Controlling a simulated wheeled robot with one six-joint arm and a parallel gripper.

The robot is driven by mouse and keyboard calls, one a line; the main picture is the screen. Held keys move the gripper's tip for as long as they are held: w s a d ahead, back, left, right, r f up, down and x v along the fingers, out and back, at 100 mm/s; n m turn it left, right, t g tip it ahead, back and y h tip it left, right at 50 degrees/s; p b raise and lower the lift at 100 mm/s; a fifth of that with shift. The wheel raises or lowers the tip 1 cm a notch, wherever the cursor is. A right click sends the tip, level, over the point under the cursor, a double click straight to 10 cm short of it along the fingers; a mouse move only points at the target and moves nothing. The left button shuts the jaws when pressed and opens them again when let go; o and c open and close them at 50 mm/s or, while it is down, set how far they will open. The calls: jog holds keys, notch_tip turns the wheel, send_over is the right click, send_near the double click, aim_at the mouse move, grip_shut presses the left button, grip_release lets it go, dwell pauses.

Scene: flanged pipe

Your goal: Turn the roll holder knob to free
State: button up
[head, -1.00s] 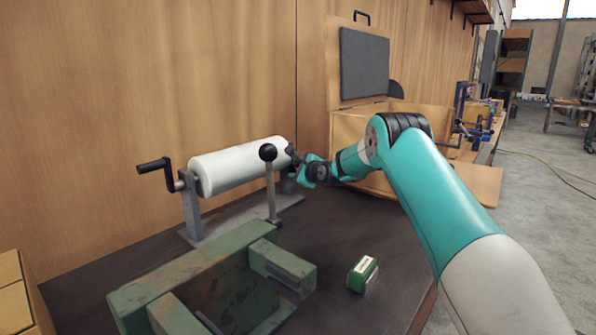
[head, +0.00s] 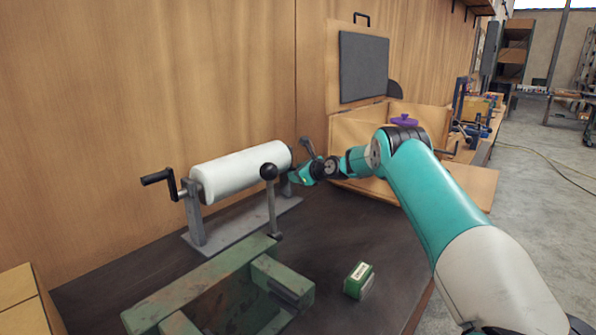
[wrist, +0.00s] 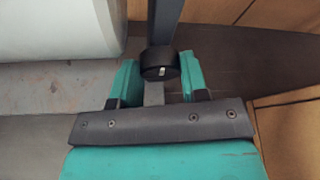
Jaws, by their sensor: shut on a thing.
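The roll holder (head: 196,222) carries a white roll (head: 240,171), with a black crank handle (head: 158,177) at its left end. My gripper (head: 296,177) is at the holder's right end, where the knob cannot be made out in the head view. In the wrist view the knob (wrist: 159,63) is a short black cylinder with a small white mark on its near edge, in front of a grey upright. My gripper (wrist: 159,84) has its teal fingers on both sides of the knob, shut on it. The roll (wrist: 60,28) fills the upper left there.
A lever with a black ball (head: 269,171) stands in front of the roll. A rusty green frame (head: 205,285) and a small green box (head: 359,280) are nearer on the dark bench. An open wooden box (head: 345,135) stands behind my arm, with a purple object (head: 404,120) there.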

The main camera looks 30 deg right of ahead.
dwell(0.4)
jog(key=o, duration=0.9)
jog(key=shift+o, duration=0.2)
jog(key=b+v, duration=0.2)
jog(key=v, duration=1.5)
jog(key=shift+s+d, duration=0.2)
jog(key=shift+d, duration=0.05)
